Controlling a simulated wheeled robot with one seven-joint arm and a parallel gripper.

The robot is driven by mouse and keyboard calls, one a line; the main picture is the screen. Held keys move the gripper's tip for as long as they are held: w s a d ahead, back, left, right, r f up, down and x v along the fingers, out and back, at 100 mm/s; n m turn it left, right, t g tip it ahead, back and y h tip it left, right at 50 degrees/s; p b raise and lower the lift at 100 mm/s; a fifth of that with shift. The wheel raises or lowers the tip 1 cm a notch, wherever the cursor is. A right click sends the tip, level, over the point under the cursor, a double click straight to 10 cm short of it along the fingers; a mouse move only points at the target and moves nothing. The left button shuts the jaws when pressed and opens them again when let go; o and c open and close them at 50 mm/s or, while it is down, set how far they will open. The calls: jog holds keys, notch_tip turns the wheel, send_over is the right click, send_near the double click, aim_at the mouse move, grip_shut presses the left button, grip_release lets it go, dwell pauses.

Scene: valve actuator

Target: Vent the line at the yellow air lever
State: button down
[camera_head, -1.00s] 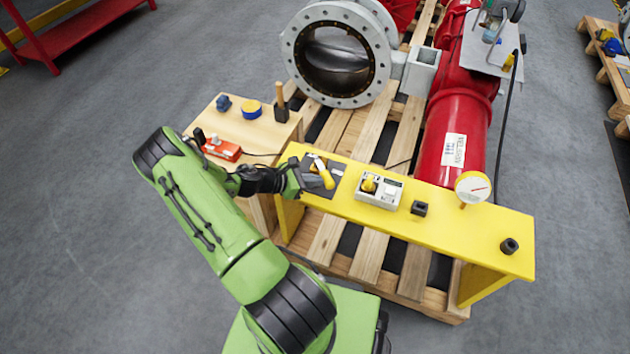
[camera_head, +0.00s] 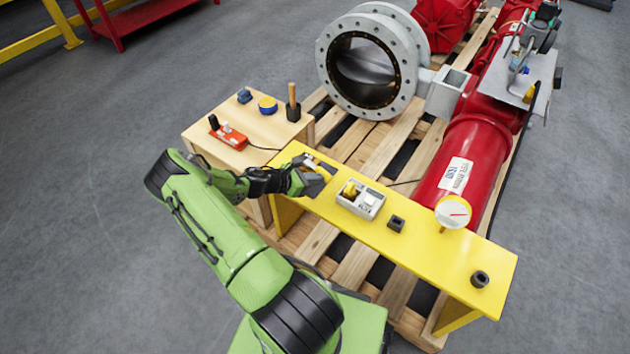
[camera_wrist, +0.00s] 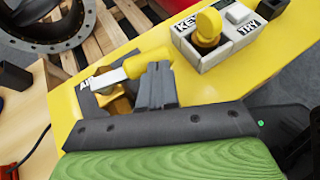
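The air lever (camera_wrist: 130,72), white with a thick yellow handle, sits on a dark plate at the left end of the yellow bench (camera_head: 420,245). In the wrist view the handle's yellow end lies just beyond my fingertips. My gripper (camera_wrist: 158,72) has its two grey fingers side by side with no clear gap, and I see nothing held between them. It covers part of the lever's mount. I cannot tell whether the fingers touch the handle. In the head view my gripper (camera_head: 322,172) hides most of the lever.
Right of the lever, a white box (camera_head: 361,199) marked "KEY" and "TRY" carries a yellow knob. Beyond it are a black square socket (camera_head: 396,223), a gauge (camera_head: 453,212) and a black ring (camera_head: 480,279). A wooden table (camera_head: 200,133) with small items stands left. A red cylinder (camera_head: 478,150) lies behind.

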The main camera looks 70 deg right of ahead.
jog(key=shift+s+d+p, duration=0.3)
jog(key=shift+s+d, duration=0.25)
jog(key=shift+s, duration=0.1)
dwell(0.3)
jog(key=w+a+r+p, duration=0.1)
jog(key=a+r+p, duration=0.1)
jog(key=a, duration=0.4)
jog(key=w+a+r+p, duration=0.1)
jog(key=w+a+r, duration=0.1)
jog(key=a, duration=0.4)
jog(key=shift+w+r+p, duration=0.2)
jog(key=shift+r+p, duration=0.15)
jog(key=shift+r, duration=0.45)
